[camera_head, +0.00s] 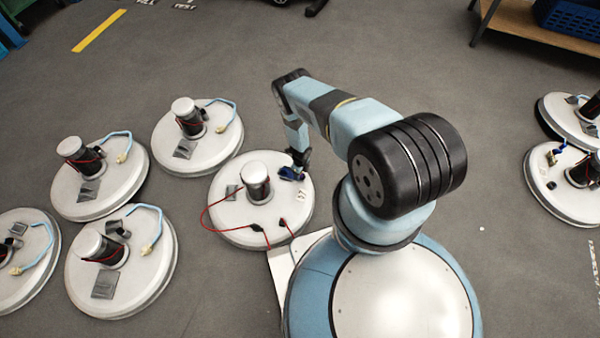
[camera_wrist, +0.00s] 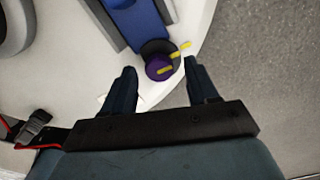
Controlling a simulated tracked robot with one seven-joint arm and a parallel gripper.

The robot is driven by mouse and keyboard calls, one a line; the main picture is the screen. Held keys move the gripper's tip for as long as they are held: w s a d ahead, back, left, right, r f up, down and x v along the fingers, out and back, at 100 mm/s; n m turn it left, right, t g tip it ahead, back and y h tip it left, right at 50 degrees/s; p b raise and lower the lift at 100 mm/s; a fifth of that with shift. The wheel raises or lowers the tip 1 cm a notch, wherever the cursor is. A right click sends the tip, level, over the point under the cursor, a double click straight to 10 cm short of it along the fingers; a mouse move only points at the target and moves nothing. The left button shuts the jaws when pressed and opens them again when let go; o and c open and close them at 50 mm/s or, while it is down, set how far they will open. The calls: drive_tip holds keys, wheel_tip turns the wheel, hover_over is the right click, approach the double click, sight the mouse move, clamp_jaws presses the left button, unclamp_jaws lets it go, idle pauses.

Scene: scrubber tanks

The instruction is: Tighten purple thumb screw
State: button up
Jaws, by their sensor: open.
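My gripper (camera_wrist: 160,75) is open, with one finger on each side of the screw. Whether the fingers touch it cannot be told. In the head view my gripper (camera_head: 299,170) is low over the right side of the nearest white disc (camera_head: 225,215), by the blue part (camera_head: 290,174). The screw cannot be made out there.
The disc carries an upright cylinder (camera_head: 257,182) and a red cable (camera_head: 212,208) with dark connectors. Several similar discs (camera_head: 120,275) lie to the left, and more (camera_head: 560,195) at the far right. A wooden bench (camera_head: 530,20) stands at the top right.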

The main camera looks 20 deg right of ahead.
wheel_tip(320, 180, up, 14)
drive_tip(key=shift+f, duration=0.15)
idle(0.7)
idle(0.4)
drive_tip(key=shift+w, duration=0.1)
